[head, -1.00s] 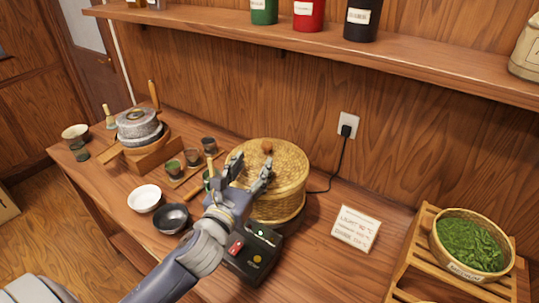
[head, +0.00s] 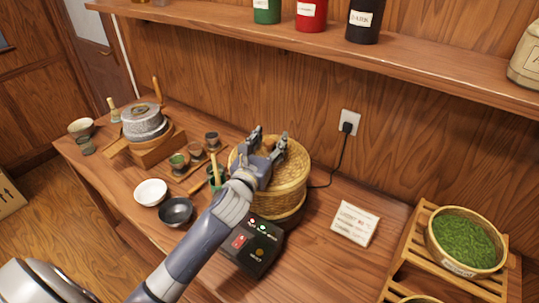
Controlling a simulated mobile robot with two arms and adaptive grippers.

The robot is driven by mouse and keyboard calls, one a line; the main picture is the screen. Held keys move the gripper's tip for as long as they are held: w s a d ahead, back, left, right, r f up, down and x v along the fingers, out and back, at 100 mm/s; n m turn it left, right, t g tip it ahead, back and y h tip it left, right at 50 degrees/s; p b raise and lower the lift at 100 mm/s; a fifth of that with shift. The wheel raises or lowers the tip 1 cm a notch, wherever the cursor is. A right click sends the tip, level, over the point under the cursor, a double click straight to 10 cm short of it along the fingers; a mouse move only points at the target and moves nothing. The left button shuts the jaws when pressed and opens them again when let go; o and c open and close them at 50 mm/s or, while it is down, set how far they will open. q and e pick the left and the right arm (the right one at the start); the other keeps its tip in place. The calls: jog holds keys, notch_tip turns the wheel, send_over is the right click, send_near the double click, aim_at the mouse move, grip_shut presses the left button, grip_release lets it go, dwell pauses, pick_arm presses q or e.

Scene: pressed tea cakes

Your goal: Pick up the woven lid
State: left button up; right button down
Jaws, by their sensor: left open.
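The woven lid (head: 297,162) is round and tan and lies on top of the woven steamer basket (head: 290,196) on the bench. Its small brown knob (head: 268,145) shows between the fingers of my left gripper (head: 269,138). The left gripper is open over the lid, with one finger on each side of the knob. I cannot tell whether the fingers touch the lid. The gripper and wrist hide the lid's front left part. My right gripper is not in view.
A dark control box (head: 252,247) with lit buttons sits before the basket. A white bowl (head: 150,192), a dark bowl (head: 176,212) and small cups stand left. A sign card (head: 355,223) and a slatted rack (head: 410,250) are right. A shelf (head: 330,50) runs above.

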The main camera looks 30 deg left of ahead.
aim_at(269, 141)
pick_arm(q)
jog(key=shift+s, duration=0.1)
grip_shut()
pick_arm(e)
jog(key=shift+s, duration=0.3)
pick_arm(q)
jog(key=shift+r, duration=0.1)
